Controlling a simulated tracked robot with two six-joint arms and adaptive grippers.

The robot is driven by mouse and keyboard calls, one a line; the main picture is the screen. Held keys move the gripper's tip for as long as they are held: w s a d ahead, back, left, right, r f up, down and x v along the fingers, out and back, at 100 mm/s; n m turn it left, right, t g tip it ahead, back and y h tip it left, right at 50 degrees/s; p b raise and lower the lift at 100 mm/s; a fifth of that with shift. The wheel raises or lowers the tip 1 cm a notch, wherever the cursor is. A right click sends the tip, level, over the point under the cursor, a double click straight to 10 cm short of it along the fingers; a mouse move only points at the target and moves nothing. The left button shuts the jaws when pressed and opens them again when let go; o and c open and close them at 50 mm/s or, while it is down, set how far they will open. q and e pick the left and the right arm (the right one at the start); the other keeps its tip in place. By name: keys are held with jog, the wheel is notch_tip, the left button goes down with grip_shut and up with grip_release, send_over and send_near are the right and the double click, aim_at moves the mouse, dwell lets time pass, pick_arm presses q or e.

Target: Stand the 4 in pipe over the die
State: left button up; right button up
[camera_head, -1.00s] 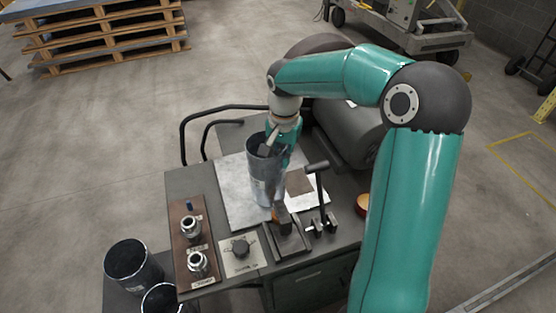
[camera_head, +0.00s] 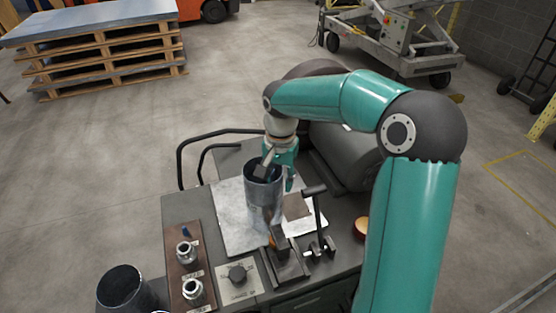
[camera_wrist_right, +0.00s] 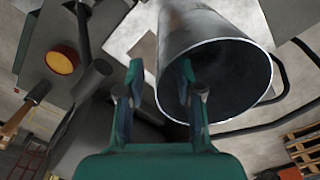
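The grey metal pipe (camera_head: 263,205) stands roughly upright on the bench in the head view, its open end up. My right gripper (camera_head: 277,173) is at its top rim, with one finger inside the mouth and one outside. In the right wrist view the fingers of the right gripper (camera_wrist_right: 160,88) are apart on either side of the wall of the pipe (camera_wrist_right: 205,30), with gaps visible. I cannot see a die under the pipe; its lower end hides what is there. My left gripper is not in view.
A brown board (camera_head: 178,271) with two silver fittings is at the bench's left. A knob plate (camera_head: 248,290) and an upright black lever (camera_head: 317,215) stand near the front. Another dark pipe (camera_head: 124,290) is at lower left. A dark cylindrical machine body is behind right.

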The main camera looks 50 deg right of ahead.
notch_tip(320, 180, up, 10)
jog(key=shift+r, duration=0.25)
dwell(0.6)
